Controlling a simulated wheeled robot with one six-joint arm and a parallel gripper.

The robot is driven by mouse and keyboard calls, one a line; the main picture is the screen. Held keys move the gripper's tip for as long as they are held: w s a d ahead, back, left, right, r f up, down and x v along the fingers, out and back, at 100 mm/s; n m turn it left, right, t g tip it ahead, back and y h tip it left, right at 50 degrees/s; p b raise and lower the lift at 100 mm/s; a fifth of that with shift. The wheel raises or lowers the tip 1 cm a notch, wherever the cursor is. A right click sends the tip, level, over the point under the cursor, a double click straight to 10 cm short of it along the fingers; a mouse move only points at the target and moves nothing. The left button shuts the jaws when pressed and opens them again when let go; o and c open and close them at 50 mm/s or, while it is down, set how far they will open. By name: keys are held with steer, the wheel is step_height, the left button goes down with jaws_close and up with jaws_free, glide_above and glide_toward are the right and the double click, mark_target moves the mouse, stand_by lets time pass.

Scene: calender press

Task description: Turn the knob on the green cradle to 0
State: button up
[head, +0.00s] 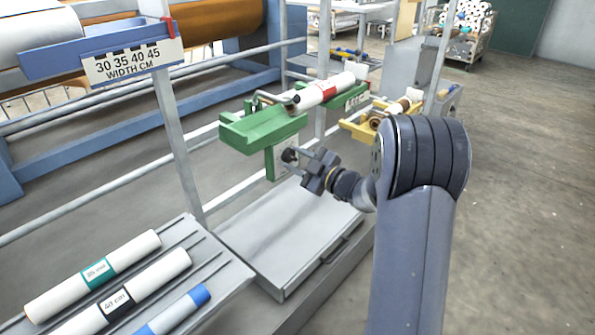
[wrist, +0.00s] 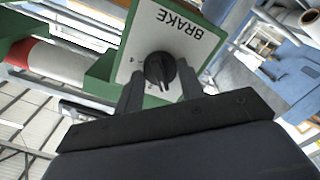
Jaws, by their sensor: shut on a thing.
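The green cradle (head: 262,128) is mounted on the rail frame and bears a white roll (head: 310,95) with a red band. Its black knob (head: 290,155) sits on a plate below the cradle. In the wrist view the knob (wrist: 160,68) stands on a white plate (wrist: 150,38) lettered BRAKE, with small marks around the knob too small to read surely. My gripper (head: 303,158) reaches the knob from the right; in the wrist view its fingers (wrist: 160,85) are on either side of the knob, shut on it. The fingers hide part of the dial.
A yellow cradle (head: 365,130) with a roll is behind my wrist. A blue cradle (head: 95,52) with a width scale is at upper left. Labelled rolls (head: 95,275) lie on a rack at lower left. A grey flat platform (head: 285,235) is below the gripper. The floor at right is clear.

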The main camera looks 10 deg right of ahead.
steer(key=n+b, duration=0.4)
steer(key=shift+f+n, duration=0.25)
steer(key=shift+n, duration=0.05)
steer(key=shift+r+n+b, duration=0.2)
steer(key=shift+n+b, duration=1.3)
steer(key=shift+b, duration=0.1)
steer(key=o, duration=1)
steer(key=p+v, duration=0.2)
steer(key=v, duration=0.8)
steer(key=shift+s+d+p, duration=0.25)
steer(key=shift+s+p, duration=0.05)
